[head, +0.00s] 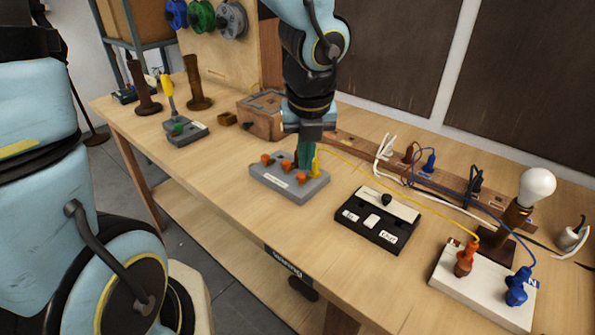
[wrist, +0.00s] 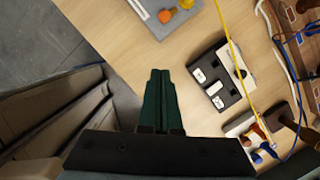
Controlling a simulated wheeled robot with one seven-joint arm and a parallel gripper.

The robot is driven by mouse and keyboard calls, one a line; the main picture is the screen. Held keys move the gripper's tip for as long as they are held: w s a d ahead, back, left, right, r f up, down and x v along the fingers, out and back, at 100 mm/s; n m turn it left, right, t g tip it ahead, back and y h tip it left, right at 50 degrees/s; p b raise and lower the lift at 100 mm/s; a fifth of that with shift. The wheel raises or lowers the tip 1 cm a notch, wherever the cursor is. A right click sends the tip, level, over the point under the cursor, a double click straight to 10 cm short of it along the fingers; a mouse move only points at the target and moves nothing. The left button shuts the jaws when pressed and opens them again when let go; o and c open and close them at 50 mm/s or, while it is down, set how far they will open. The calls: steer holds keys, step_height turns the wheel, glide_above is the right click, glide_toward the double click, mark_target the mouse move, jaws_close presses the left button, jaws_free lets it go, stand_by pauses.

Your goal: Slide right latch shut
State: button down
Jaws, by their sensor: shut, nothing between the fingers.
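No part is clearly marked as the right latch, and I cannot tell which one it is. A grey block (head: 285,190) with several orange knobs (head: 275,178) and a yellow plug (head: 315,163) sits mid-table. Part of the block shows at the top of the wrist view (wrist: 147,12). A black box (head: 365,235) with a pale top plate, a black knob (head: 386,199) and white labels lies to its right; it also shows in the wrist view (wrist: 206,88). My gripper (head: 305,163) has its green fingers together and empty, over the block in the head view; contact is unclear. They also show in the wrist view (wrist: 160,76).
A white base (head: 485,285) with orange and blue plugs stands front right, beside a lamp with a bulb (head: 537,186). A yellow cable (head: 405,188) crosses behind the black box. A wooden box (head: 262,117) stands behind the grey block. The front left tabletop is clear.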

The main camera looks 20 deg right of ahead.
mark_target(304, 177)
steer(key=shift+d+f, duration=0.1)
stand_by(0.3)
steer(key=b+x, duration=0.4)
steer(key=x, duration=0.6)
steer(key=shift+f+b, duration=0.25)
steer(key=shift+b, duration=0.15)
steer(key=w, duration=0.1)
steer(key=w+p, duration=0.1)
steer(key=w+r, duration=0.1)
steer(key=shift+w+d+p, duration=0.1)
steer(key=shift+d+p, duration=0.3)
steer(key=shift+w+d+f, duration=0.1)
steer(key=shift+w+f, duration=0.05)
steer(key=shift+w, duration=0.2)
